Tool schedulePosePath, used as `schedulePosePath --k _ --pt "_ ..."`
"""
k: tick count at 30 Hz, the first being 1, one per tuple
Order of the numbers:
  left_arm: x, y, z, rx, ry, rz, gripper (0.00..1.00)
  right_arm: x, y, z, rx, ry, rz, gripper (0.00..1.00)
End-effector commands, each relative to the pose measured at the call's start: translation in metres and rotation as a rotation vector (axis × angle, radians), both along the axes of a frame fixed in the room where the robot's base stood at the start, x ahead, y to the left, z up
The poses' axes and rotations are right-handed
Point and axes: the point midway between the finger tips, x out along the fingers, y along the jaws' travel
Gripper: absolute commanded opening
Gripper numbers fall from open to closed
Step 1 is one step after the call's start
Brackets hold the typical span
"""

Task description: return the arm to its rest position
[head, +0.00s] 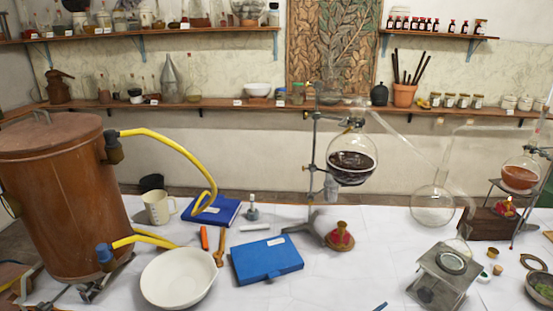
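Neither of my arms and neither of my grippers shows in the head view. The white-covered worktable (345,292) fills the lower part of the picture, and no gripper is over it or touching anything on it in what I see. Whether my grippers are open or shut is hidden from this view.
A wooden barrel (55,195) with yellow hoses stands left.

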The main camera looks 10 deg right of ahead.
Motion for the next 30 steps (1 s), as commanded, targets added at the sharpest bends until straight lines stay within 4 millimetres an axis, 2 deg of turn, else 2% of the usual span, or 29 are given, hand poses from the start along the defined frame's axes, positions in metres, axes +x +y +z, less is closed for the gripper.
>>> schedulePosePath --k 5,9,14,17,21,24,30 --pt "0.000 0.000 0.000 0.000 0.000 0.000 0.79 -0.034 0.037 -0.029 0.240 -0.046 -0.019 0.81" --pt "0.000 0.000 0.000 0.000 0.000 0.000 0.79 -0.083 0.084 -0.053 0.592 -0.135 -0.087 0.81" --pt "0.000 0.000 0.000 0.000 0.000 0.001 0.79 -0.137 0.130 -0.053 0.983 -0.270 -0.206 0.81" --pt "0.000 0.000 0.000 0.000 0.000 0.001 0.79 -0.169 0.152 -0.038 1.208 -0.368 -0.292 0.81" --pt "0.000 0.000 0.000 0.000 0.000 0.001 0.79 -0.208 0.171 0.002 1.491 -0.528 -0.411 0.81" --pt "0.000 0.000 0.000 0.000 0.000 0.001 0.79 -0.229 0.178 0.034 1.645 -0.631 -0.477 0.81" --pt "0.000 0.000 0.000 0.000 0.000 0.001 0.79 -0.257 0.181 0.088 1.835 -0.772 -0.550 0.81"
